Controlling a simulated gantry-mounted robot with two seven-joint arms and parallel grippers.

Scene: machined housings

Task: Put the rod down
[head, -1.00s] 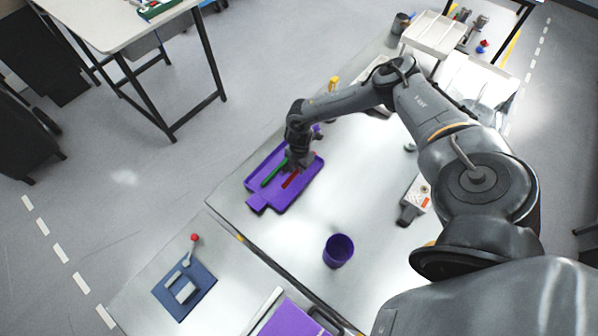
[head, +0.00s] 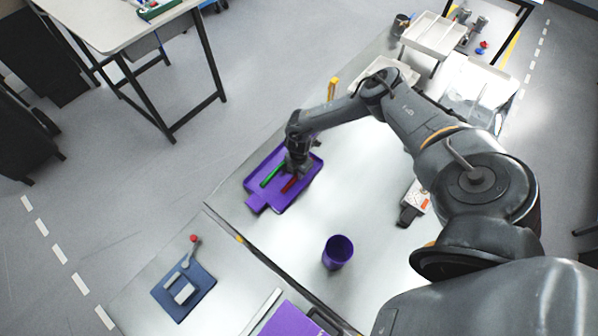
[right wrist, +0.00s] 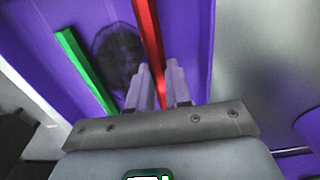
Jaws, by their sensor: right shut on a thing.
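My right gripper (head: 294,172) is over the purple tray (head: 258,199) and is shut on the red rod (head: 289,185). In the right wrist view the red rod (right wrist: 148,40) runs between the two fingers (right wrist: 160,88) and stretches away over the tray floor. Whether the rod touches the tray floor I cannot tell. A green rod (head: 271,175) lies in the tray to the left of the red one; it also shows in the right wrist view (right wrist: 85,70). My left gripper is not in view.
A purple cup (head: 338,253) stands on the table in front of the tray. A blue fixture with a red-knobbed lever (head: 184,290) sits at lower left. A yellow block (head: 332,88) stands behind my arm. White bins (head: 432,35) are at the back right.

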